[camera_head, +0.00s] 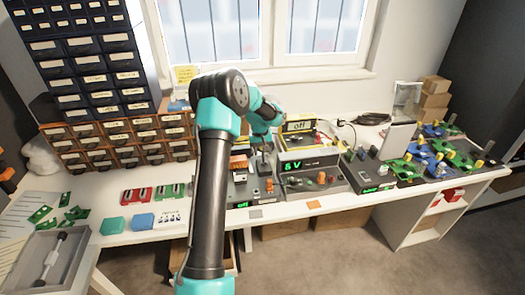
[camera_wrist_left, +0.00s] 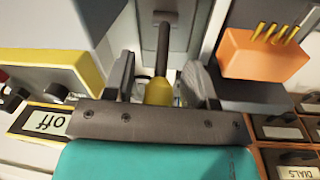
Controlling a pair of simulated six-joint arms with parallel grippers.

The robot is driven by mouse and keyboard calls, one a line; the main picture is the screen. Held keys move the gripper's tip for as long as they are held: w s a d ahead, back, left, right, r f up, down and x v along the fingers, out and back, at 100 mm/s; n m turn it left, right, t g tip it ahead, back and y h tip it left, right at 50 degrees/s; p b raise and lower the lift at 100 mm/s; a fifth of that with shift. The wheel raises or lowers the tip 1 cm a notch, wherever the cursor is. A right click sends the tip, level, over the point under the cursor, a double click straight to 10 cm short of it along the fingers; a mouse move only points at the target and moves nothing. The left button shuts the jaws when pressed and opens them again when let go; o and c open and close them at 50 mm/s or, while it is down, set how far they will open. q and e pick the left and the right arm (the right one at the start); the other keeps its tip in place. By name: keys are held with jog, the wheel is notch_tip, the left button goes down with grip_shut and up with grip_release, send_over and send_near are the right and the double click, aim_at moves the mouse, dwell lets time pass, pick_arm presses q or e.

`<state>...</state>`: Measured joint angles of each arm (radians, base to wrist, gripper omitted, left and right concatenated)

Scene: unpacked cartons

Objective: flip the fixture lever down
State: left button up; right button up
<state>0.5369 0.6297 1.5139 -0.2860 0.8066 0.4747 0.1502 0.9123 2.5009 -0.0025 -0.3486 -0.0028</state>
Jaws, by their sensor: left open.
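The fixture lever, a dark rod with a yellow tip (camera_wrist_left: 158,91), shows in the left wrist view. My left gripper (camera_wrist_left: 160,78) is open, with one finger on each side of the lever's yellow end. A gap shows on both sides, and I cannot tell whether either finger touches it. In the head view my left gripper (camera_head: 262,147) is over the fixture (camera_head: 243,188), and my wrist hides most of the lever. An orange block with brass pins (camera_wrist_left: 262,56) is beside the lever; it also shows in the head view (camera_head: 238,162). My right gripper is not in view.
Drawer cabinets (camera_head: 125,143) are at the left. Red and green boards (camera_head: 150,192) lie left of the fixture. Boards and a grey panel (camera_head: 397,140) are farther right.

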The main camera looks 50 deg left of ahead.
pick_arm(q)
grip_shut()
dwell(0.3)
jog(key=shift+d, duration=0.15)
